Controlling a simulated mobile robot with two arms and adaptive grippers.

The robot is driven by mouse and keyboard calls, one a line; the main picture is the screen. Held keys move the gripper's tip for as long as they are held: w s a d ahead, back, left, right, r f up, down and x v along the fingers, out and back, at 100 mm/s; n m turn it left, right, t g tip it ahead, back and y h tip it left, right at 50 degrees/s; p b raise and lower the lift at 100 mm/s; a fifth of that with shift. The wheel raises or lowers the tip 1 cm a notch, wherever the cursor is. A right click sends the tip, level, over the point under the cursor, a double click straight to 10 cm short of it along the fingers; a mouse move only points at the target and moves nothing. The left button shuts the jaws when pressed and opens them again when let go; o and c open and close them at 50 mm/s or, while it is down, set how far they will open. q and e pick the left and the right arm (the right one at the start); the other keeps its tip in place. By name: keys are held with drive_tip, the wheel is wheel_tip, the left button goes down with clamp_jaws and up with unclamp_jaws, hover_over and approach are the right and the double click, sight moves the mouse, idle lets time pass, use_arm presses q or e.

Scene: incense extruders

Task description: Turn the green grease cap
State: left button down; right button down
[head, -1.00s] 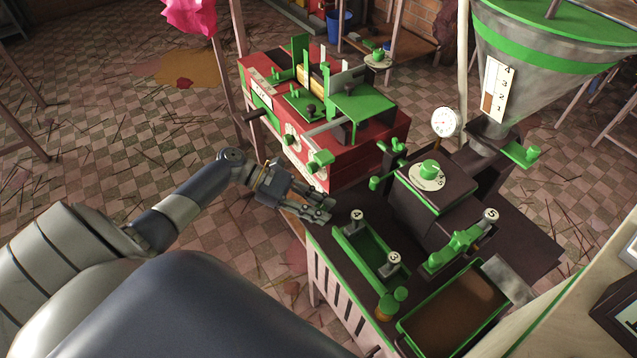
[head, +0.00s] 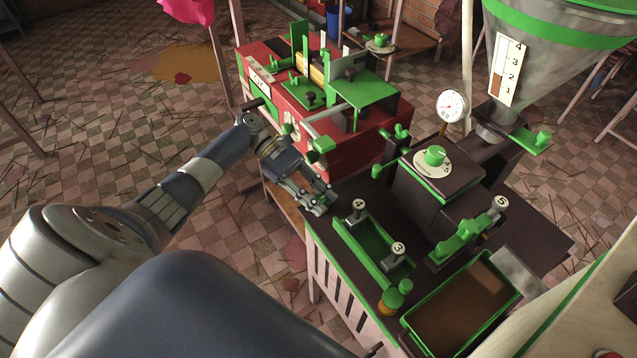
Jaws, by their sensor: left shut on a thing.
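A round green cap (head: 390,297) with a brass-coloured collar stands at the front edge of the dark bench (head: 345,245). It looks like the grease cap, but the view does not settle this. A second green knob (head: 405,286) is right beside it. My left gripper (head: 322,203) is over the bench's far left corner, left of the lever marked 4 (head: 359,207) and well apart from the cap. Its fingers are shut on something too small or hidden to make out. My right gripper is not in view.
A green trough with levers 4 and 3 (head: 398,250) lies between the gripper and the cap. A brown-filled green tray (head: 460,305) is right of the cap. A red machine (head: 345,150) stands behind the gripper. The lever marked 5 (head: 500,204) rises at right.

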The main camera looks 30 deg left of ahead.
use_arm(q)
drive_tip(key=shift+s+d+f, duration=0.15)
drive_tip(key=c, duration=1.6)
unclamp_jaws()
drive_tip(key=shift+d, duration=0.1)
drive_tip(key=v, duration=1.2)
drive_tip(key=shift+o, duration=0.6)
